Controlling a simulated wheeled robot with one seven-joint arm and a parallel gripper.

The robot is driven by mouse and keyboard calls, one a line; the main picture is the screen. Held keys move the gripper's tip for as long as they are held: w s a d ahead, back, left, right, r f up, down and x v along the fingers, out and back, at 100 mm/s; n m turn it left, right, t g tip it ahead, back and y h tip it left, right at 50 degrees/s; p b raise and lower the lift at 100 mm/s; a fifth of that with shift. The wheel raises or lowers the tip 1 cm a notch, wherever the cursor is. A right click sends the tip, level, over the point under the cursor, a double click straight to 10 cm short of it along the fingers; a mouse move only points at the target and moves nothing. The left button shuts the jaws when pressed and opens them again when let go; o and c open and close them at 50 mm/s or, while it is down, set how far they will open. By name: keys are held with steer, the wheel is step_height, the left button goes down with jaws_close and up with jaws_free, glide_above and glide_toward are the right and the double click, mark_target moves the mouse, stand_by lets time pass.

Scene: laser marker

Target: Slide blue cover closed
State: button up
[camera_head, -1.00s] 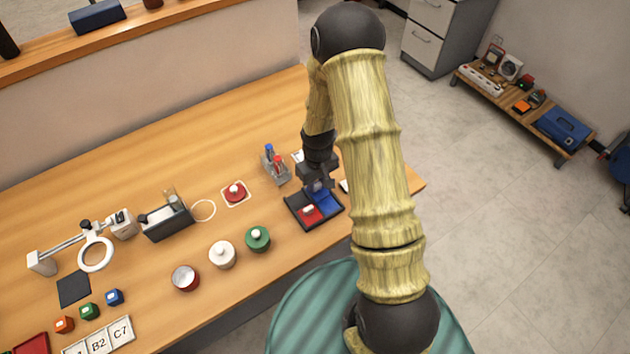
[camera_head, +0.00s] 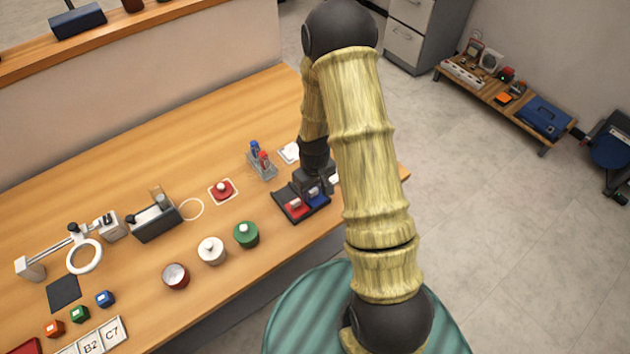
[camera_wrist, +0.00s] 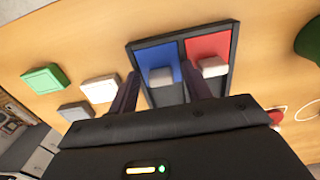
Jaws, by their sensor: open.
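The dark tray (camera_head: 278,207) near the front edge of the table holds a blue cover (camera_head: 318,201) and a red cover (camera_head: 297,209) side by side. In the wrist view the blue cover (camera_wrist: 157,55) has a pale grey block-shaped handle (camera_wrist: 161,76), and the red cover (camera_wrist: 208,46) has a similar one (camera_wrist: 213,66). My gripper (camera_wrist: 160,70) is open and empty, with one finger on each side of the blue cover's handle. Whether the fingers touch it cannot be told. In the head view my gripper (camera_head: 315,187) hides part of the blue cover.
A rack with blue and red-topped items (camera_head: 261,161) stands just behind the tray. In the wrist view, green, white and grey square pieces lie left of the tray.

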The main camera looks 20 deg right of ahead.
mark_target(314, 192)
step_height(314, 192, up, 17)
steer(key=b, duration=0.1)
steer(key=shift+r+b, duration=0.15)
steer(key=shift+b, duration=0.2)
stand_by(0.3)
steer(key=s+a+r+m+t, duration=0.1)
steer(key=s, duration=0.4)
steer(key=s+r+m+t, duration=0.1)
steer(key=s+m, duration=0.1)
steer(key=s, duration=0.4)
steer(key=shift+s+a+r+m+t, duration=0.15)
steer(key=shift+a+r+m+t, duration=0.15)
steer(key=shift+a, duration=0.1)
steer(key=shift+c, duration=0.2)
stand_by(1.7)
steer(key=shift+c, duration=1.2)
